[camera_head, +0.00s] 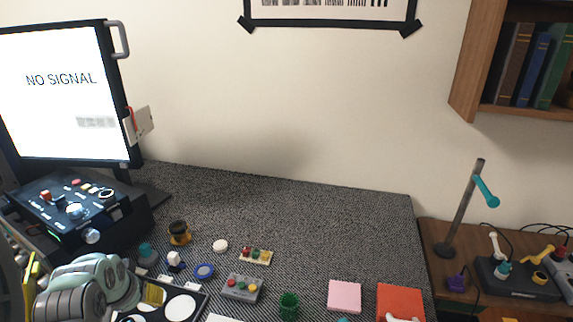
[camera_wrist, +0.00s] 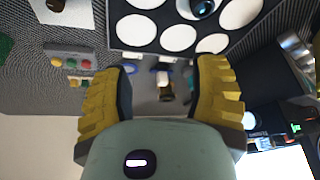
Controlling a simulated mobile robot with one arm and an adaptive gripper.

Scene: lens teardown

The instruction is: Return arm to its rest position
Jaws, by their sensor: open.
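My gripper (camera_wrist: 160,75) shows in the wrist view with its two ridged yellow fingers spread wide. Nothing is held between them. Beyond the gap, small parts on a grey surface show blurred. In the head view my grey-green arm is at the lower left, over the near left of the desk, beside a black tray with white circles (camera_head: 180,307). The tray also fills the top of the wrist view (camera_wrist: 180,38), with a dark lens-like part (camera_wrist: 203,7) on one circle.
A monitor reading NO SIGNAL (camera_head: 62,95) and a control box (camera_head: 75,205) stand left. A button box (camera_head: 241,288), green cup (camera_head: 289,305), pink block (camera_head: 344,295) and red block (camera_head: 400,302) lie along the front. The desk's back middle (camera_head: 300,215) is clear.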

